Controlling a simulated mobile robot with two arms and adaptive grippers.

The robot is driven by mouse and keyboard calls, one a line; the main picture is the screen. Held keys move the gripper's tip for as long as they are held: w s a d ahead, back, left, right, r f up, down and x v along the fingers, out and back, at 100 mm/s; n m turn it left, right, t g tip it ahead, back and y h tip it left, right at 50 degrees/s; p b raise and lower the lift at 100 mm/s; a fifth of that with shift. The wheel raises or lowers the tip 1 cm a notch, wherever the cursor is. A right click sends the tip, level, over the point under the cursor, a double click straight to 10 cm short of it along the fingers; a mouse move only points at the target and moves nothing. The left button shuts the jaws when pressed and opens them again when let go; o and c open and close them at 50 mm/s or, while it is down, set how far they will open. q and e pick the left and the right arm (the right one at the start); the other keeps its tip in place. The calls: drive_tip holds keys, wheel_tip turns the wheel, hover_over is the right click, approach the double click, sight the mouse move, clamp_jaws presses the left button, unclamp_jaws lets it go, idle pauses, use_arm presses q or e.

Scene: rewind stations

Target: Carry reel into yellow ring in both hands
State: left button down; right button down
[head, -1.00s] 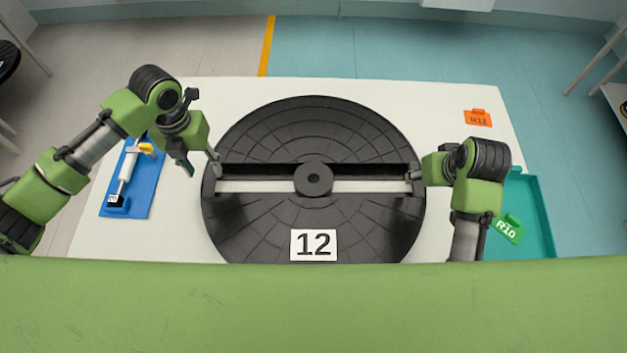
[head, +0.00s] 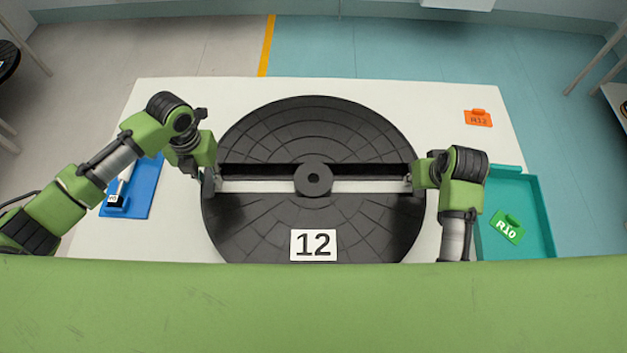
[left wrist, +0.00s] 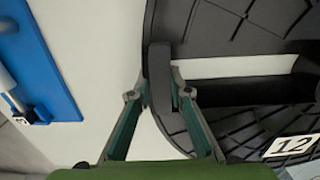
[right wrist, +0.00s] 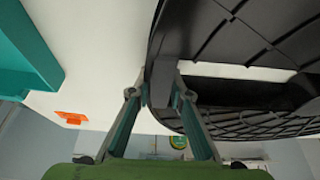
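The reel (head: 313,120) is a large black disc with a raised hub and a slot across its middle, lying flat over the white table. A white label "12" (head: 313,245) is on its near side. My left gripper (head: 210,182) is at the reel's left edge; in the left wrist view its fingers (left wrist: 161,95) are closed about the rim at the slot's end. My right gripper (head: 409,181) is at the right edge; in the right wrist view its fingers (right wrist: 160,95) likewise straddle and close on the rim. I see no yellow ring.
A blue tray (head: 145,190) with a tool is left of the reel, partly behind my left arm. A teal tray (head: 540,215) with a green R10 tag (head: 507,229) is at right. An orange tag (head: 478,118) lies at the back right. Open floor with a yellow stripe (head: 267,45) lies beyond.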

use_arm(q)
drive_tip(key=shift+r, duration=0.15)
use_arm(e)
drive_tip(key=shift+w+r, duration=0.1)
drive_tip(key=shift+r, duration=0.05)
